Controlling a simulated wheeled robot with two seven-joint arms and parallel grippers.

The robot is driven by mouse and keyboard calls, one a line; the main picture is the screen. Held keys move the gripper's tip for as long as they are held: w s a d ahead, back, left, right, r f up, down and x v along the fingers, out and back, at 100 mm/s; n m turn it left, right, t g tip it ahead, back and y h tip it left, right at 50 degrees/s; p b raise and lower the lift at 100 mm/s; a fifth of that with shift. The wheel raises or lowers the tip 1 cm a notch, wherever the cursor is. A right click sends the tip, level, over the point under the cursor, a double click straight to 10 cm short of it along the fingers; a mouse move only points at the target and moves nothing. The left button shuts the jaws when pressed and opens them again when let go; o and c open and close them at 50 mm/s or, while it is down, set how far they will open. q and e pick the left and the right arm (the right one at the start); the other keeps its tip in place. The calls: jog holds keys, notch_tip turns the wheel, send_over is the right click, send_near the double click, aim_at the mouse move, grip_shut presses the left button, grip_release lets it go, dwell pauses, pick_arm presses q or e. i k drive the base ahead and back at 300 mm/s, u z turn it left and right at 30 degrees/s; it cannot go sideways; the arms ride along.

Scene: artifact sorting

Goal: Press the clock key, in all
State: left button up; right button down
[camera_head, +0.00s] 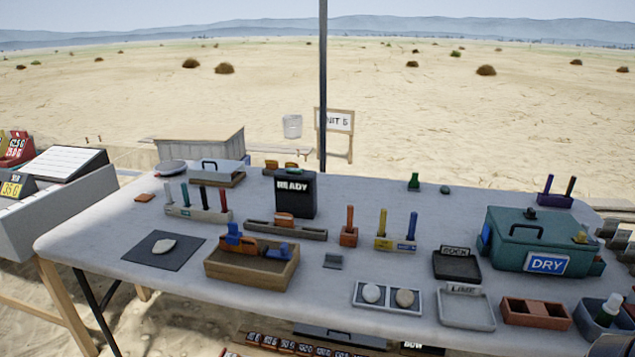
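I cannot pick out a thing plainly marked as the clock key. A black box lettered READY (296,195) stands upright toward the back of the grey table (120,225). A pale console-like stand with a white sheet (66,164) and a yellow tag (12,187) is at the far left, cut off by the picture edge. Neither of my grippers is in view.
A wooden tray (235,271) holds blue and orange pieces. A green case lettered DRY (500,253) stands at the right, near a black tray (457,277), white tray (489,321) and red-brown box (536,322). A pole (323,80) rises behind.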

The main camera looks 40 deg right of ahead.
aim_at(291, 169)
jog(key=u, duration=0.15)
jog(key=i, duration=1.05)
jog(key=z, duration=0.75)
